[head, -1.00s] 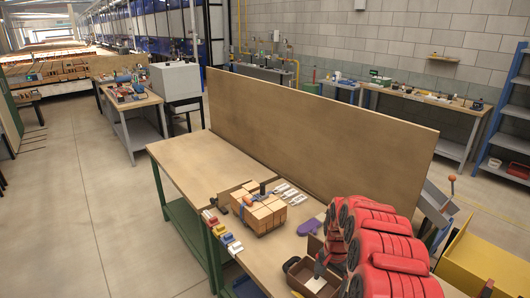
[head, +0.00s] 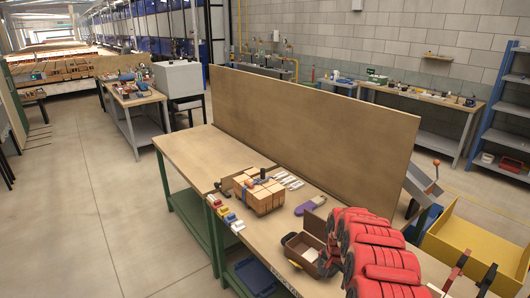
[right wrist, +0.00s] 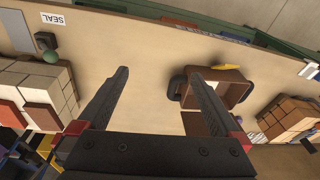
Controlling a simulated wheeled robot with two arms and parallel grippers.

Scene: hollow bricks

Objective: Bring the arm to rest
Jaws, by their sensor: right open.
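My right arm is red and folded at the lower right of the head view. The brown box (right wrist: 230,90) shows partly behind the right finger. My left gripper is not in the head view.
A block of bricks (head: 262,197) stands on the bench, with small coloured pieces (head: 226,212) at the front edge and a purple item (head: 310,205) nearby. A tall wooden panel (head: 310,125) runs along the back. A yellow bin (head: 475,245) is at right. The left floor is clear.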

